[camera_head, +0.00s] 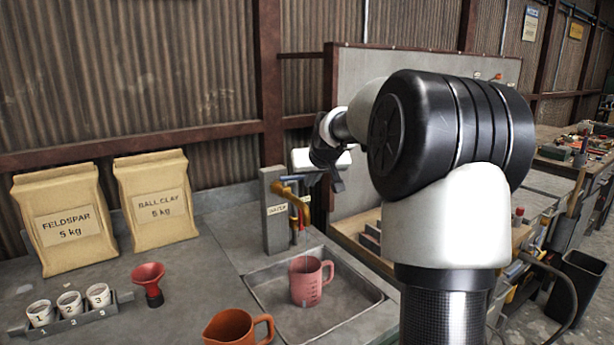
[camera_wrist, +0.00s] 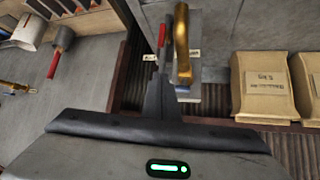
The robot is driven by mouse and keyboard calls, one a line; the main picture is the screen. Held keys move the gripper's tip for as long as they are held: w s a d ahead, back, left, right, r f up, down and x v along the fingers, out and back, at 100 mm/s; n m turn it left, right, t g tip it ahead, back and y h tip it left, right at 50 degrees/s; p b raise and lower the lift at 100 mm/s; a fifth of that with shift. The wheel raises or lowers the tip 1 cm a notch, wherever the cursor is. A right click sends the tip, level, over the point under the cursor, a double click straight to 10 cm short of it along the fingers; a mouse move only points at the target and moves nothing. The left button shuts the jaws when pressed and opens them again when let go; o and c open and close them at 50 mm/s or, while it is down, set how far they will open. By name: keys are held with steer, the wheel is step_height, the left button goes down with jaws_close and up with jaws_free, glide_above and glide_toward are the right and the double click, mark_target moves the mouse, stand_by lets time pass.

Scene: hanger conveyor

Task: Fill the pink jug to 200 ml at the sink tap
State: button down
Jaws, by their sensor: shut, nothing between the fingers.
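The pink jug (camera_head: 308,284) stands upright in the sink basin (camera_head: 352,318), below the brass tap (camera_head: 292,195). It has dark measuring marks and its handle points right. I cannot make out a water level in it, or whether water is running. The tap's grey post (camera_head: 276,222) carries a label. In the wrist view the tap's brass spout (camera_wrist: 182,45) shows beside a slim red part (camera_wrist: 162,45). My gripper (camera_head: 338,184) is shut and empty, right of the tap and above the basin; in the wrist view its fingers overlap the red part's lower end, and contact is unclear.
An orange jug (camera_head: 228,328) stands at the counter's front, left of the basin. A red funnel (camera_head: 148,282), a rack of numbered cups (camera_head: 70,312), and feldspar (camera_head: 66,226) and ball clay (camera_head: 155,200) bags stand farther left. A panel (camera_head: 350,80) rises behind my arm.

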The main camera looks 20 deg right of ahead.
steer(key=w, duration=0.4)
steer(key=shift+w+d+f, duration=0.2)
steer(key=shift+d+f, duration=0.05)
steer(key=shift+d, duration=0.15)
steer(key=shift+p, duration=0.3)
steer(key=shift+w+d+p, duration=0.8)
steer(key=shift+w+p, duration=0.15)
steer(key=shift+w, duration=0.15)
